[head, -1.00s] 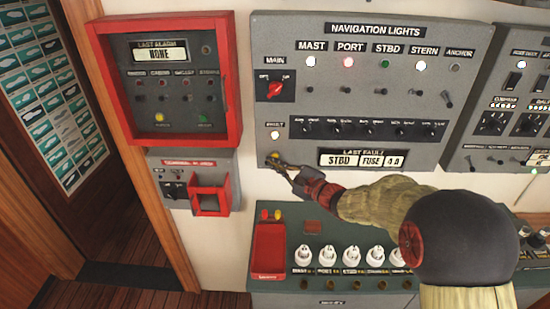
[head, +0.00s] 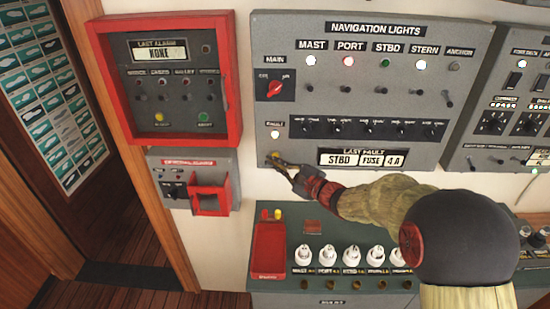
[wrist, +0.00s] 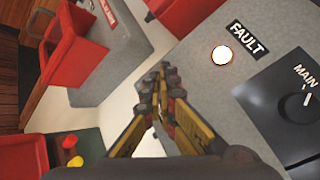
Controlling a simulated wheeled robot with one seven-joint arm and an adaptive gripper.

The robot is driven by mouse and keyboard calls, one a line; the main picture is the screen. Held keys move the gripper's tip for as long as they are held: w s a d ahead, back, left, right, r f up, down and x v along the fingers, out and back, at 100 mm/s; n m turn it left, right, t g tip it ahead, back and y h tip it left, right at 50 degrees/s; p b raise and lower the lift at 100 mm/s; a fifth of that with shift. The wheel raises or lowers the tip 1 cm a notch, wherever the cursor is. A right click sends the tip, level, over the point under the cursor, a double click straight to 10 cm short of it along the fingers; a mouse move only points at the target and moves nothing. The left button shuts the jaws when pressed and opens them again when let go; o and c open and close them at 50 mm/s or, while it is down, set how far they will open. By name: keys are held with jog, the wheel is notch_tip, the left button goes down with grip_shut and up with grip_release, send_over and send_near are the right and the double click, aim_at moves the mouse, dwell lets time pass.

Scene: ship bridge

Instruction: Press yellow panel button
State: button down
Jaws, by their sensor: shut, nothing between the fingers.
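The grey navigation lights panel (head: 370,80) hangs on the wall, with the lit white fault lamp (head: 275,134) at its lower left. A yellow button (head: 276,155) shows in part below that lamp, at the panel's lower left corner. My gripper (head: 274,161) is shut and empty, its fingertips at this button and covering most of it. I cannot tell whether they touch or press it. In the wrist view my gripper (wrist: 158,76) points at the grey panel beside the fault lamp (wrist: 222,55); the button is hidden behind the fingers there.
A red-framed alarm panel (head: 228,90) with another yellow button (head: 162,118) is to the left. Below it, a grey box with a red guard (head: 211,198) juts out. A green console (head: 330,228) with a red tray (head: 269,250) and several white knobs lies below my arm.

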jog(key=shift+w, duration=0.3)
jog(key=shift+w+b, duration=0.4)
jog(key=shift+b, duration=0.2)
dwell(0.5)
jog(key=shift+s, duration=0.15)
jog(key=shift+s+b, duration=0.5)
jog(key=shift+s, duration=0.2)
jog(key=s+b, duration=0.2)
jog(key=s, duration=0.3)
jog(key=shift+a, duration=0.1)
dwell(0.4)
dwell(0.5)
